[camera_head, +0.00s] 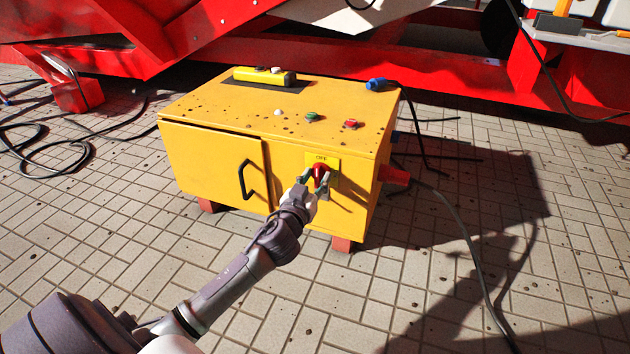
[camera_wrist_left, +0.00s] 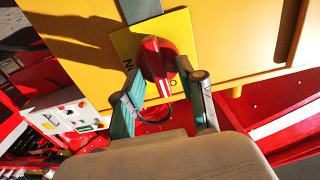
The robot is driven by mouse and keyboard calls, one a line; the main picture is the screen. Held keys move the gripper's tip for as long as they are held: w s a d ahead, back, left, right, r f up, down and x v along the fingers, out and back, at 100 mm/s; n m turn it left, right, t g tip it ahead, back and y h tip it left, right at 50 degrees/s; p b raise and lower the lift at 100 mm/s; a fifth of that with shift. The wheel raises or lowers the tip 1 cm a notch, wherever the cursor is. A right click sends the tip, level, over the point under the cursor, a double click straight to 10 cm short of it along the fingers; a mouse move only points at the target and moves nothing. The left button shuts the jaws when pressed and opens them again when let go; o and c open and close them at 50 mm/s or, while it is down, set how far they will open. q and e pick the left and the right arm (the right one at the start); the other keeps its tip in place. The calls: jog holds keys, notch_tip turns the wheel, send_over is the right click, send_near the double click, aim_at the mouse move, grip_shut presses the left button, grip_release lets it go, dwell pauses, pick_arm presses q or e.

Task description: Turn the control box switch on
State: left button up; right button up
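The yellow control box (camera_head: 205,155) stands on the paving. Its red rotary switch (camera_head: 320,171) sits on a yellow plate on the front face, with lettering above it that seems to read OFF. In the left wrist view the red switch (camera_wrist_left: 157,62) shows close up, with part of the lettering ON beside it. My left gripper (camera_head: 315,177) is at the switch, its fingers spread to either side of the knob. The left gripper also shows in the wrist view (camera_wrist_left: 161,85); whether the fingers touch the knob is unclear. My right gripper is out of view.
The box has a door with a black handle (camera_head: 246,179) left of the switch. A yellow pendant (camera_head: 263,75) and coloured buttons are on its top. Red machinery (camera_head: 430,70) stands behind. Cables lie left and right; paving in front is open.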

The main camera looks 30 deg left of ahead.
pick_arm(q)
jog(key=shift+c, duration=0.3)
grip_shut()
